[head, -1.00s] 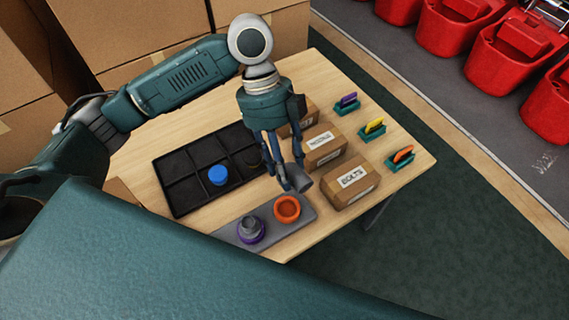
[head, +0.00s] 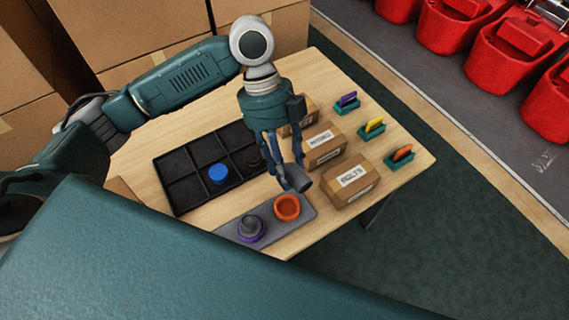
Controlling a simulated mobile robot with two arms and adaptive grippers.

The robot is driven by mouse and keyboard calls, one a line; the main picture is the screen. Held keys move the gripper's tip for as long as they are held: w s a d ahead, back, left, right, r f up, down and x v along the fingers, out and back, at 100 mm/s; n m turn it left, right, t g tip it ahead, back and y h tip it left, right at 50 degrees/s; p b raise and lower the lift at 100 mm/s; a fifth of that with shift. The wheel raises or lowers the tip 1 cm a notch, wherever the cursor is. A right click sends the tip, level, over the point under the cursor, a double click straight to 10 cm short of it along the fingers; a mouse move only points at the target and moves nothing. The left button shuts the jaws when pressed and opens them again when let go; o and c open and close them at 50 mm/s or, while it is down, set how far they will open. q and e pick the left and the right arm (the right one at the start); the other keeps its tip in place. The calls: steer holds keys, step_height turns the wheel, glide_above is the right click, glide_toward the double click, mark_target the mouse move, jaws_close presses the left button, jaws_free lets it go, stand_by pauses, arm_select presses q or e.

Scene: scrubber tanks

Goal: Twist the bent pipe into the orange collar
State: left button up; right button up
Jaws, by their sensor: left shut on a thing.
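The grey bent pipe (head: 298,179) is between the fingers of my left gripper (head: 286,182), which is shut on it. The gripper points down from above, and its fingers partly hide the pipe. The orange collar (head: 287,208) sits on a grey plate (head: 275,232) just in front of the pipe. The pipe appears apart from the collar, above and behind it in the picture. A purple collar (head: 250,229) with a grey part in it stands on the same plate to the left. My right gripper is not in view.
A black divided tray (head: 178,163) holds a blue cap (head: 218,174) and a dark round item. Cardboard boxes, one labelled BOLTS (head: 351,181), stand close right of the gripper. Small teal holders (head: 399,159) line the right edge. Red tubs (head: 518,55) stand beyond the table.

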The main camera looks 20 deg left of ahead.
arm_select(q)
steer(key=shift+r+m+p, duration=0.15)
steer(key=shift+m+p, duration=0.15)
steer(key=shift+m, duration=0.2)
steer(key=shift+m+g+y+p, duration=0.3)
steer(key=shift+m+p, duration=0.15)
steer(key=shift+m, duration=0.15)
steer(key=shift+w+m, duration=0.1)
steer(key=shift+m, duration=0.3)
steer(key=shift+a, duration=0.1)
